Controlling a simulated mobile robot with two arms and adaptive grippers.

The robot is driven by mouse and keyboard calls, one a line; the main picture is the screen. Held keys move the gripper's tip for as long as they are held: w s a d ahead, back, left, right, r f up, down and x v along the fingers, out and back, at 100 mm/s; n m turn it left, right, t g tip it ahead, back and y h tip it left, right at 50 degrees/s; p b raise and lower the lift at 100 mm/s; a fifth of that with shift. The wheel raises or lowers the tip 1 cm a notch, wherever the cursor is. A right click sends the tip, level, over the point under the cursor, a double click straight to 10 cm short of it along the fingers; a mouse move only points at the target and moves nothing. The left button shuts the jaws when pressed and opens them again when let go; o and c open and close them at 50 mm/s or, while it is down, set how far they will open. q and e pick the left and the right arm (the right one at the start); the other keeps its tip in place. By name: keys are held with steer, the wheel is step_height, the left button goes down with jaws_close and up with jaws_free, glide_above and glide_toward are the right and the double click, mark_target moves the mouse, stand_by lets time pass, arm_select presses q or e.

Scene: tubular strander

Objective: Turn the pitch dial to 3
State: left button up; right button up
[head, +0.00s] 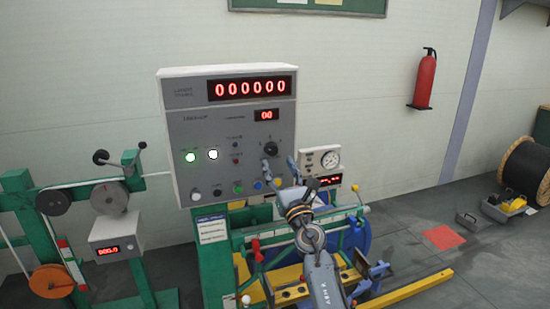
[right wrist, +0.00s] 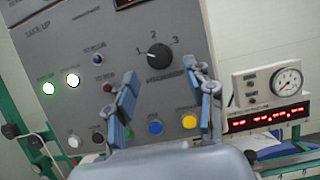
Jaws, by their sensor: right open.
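The pitch dial is a black round knob on the grey control panel, right of centre in the head view (head: 270,148). In the right wrist view the dial (right wrist: 159,56) has the marks 1, 2 and 3 around its upper side. My right gripper (head: 280,167) is open in front of the panel, just below and right of the dial. In the right wrist view its blue-padded fingers (right wrist: 160,78) stand apart on either side below the dial, with nothing between them. My left gripper is out of view.
The grey panel (head: 185,135) carries red displays, lit green and white buttons, and coloured buttons below. A blue button (right wrist: 155,127) and a yellow button (right wrist: 189,121) sit below the dial. A gauge box (head: 320,160) stands right of the panel. A fire extinguisher (head: 424,80) hangs on the wall.

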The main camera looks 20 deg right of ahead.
mark_target(273, 153)
steer(key=shift+b+x, duration=0.4)
steer(key=shift+x, duration=1.75)
steer(key=shift+s, duration=0.1)
steer(key=shift+c, duration=0.4)
steer(key=shift+a, duration=0.1)
jaws_close()
